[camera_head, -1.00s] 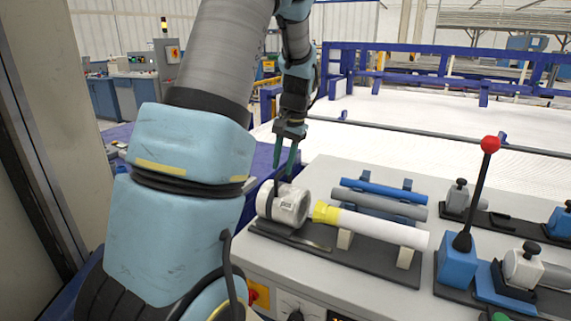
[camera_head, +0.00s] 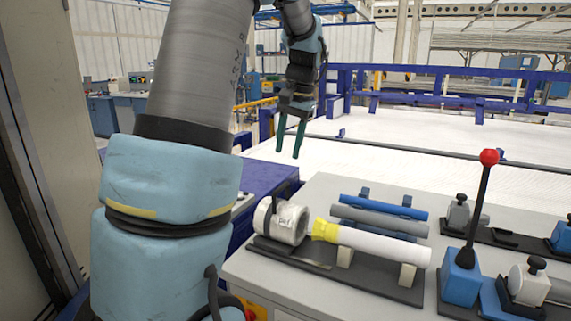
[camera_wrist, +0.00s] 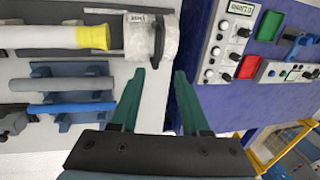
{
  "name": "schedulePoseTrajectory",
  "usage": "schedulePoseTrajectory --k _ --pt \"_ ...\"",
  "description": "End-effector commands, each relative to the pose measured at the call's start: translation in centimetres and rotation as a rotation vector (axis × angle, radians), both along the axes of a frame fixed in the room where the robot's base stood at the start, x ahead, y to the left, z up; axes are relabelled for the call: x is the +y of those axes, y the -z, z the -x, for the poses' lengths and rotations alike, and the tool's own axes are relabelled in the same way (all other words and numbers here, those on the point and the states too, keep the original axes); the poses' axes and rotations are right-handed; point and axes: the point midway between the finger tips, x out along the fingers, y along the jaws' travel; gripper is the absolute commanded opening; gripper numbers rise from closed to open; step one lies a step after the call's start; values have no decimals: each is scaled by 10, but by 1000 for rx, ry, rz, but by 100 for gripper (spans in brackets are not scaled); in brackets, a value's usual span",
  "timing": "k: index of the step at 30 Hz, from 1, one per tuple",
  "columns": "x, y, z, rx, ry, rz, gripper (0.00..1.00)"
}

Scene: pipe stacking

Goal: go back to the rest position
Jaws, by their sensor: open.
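My gripper (camera_head: 290,140) is open and empty, raised in the air behind and above the worktable, with its green fingers pointing down in the head view. In the wrist view my gripper (camera_wrist: 155,84) has its two fingers spread apart, with nothing between them. Below it a white cylindrical fitting (camera_head: 290,222) with a dark strap sits on a dark base plate, at the yellow end of a white pipe (camera_head: 385,244). The fitting also shows in the wrist view (camera_wrist: 137,34), apart from my fingers.
A grey pipe (camera_head: 380,220) and a blue pipe (camera_head: 385,206) lie on blue supports. A lever with a red knob (camera_head: 489,157) rises at the right. A blue panel with knobs (camera_wrist: 250,50) lies beside the table edge.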

Motion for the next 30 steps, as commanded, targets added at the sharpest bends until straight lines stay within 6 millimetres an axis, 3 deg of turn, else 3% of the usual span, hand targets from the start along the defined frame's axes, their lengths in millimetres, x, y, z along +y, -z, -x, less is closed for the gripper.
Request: schedulePoseTrajectory --k 12,17,20,24,30 --pt "-2 -8 1 1 0 0 46" --pt "9 4 11 4 -26 22 46" --pt "28 28 32 2 -78 66 46" --pt "57 70 79 -14 -183 143 46" --pt "84 115 148 -48 -323 212 46"
